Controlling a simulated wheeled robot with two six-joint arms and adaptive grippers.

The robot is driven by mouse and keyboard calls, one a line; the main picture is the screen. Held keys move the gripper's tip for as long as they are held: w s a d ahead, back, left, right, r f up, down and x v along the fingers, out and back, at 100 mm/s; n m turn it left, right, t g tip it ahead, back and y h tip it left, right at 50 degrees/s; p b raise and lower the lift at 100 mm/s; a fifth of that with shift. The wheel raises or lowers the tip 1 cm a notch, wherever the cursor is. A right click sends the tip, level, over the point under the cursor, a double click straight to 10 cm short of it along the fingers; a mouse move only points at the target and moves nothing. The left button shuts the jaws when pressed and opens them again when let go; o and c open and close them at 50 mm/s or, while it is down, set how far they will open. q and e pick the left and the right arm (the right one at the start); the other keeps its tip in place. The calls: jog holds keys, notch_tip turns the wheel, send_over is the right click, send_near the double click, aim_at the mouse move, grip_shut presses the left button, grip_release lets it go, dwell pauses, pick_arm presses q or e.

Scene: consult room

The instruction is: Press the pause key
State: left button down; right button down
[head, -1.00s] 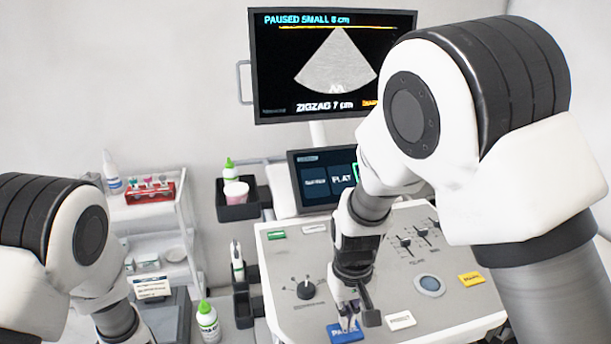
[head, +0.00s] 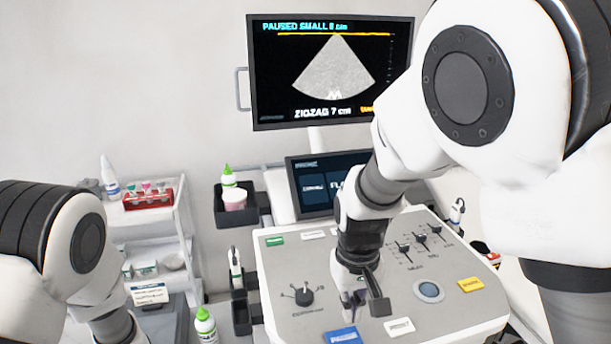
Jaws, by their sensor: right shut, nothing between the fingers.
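The pause key (head: 343,336) is a blue key with white lettering at the front edge of the grey control panel (head: 440,318), low in the head view. My right gripper (head: 352,312) is shut and empty, pointing down just above and behind the blue key; a small gap shows between them. The monitor (head: 330,72) reads "PAUSED SMALL" at the top, over a grey fan-shaped scan, with "ZIGZAG 7 cm" below. My left arm shows at the left edge, but its gripper is out of view.
A white key (head: 399,327) sits right of the blue one, and a yellow key (head: 470,285) farther right. A knob (head: 304,296), sliders (head: 420,242) and a round trackball (head: 429,291) are nearby. A green-capped bottle (head: 206,327) stands left of the panel.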

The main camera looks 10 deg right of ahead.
jog(key=s+r, duration=0.4)
jog(key=s, duration=0.2)
jog(key=shift+s+r, duration=0.2)
jog(key=shift+r, duration=0.15)
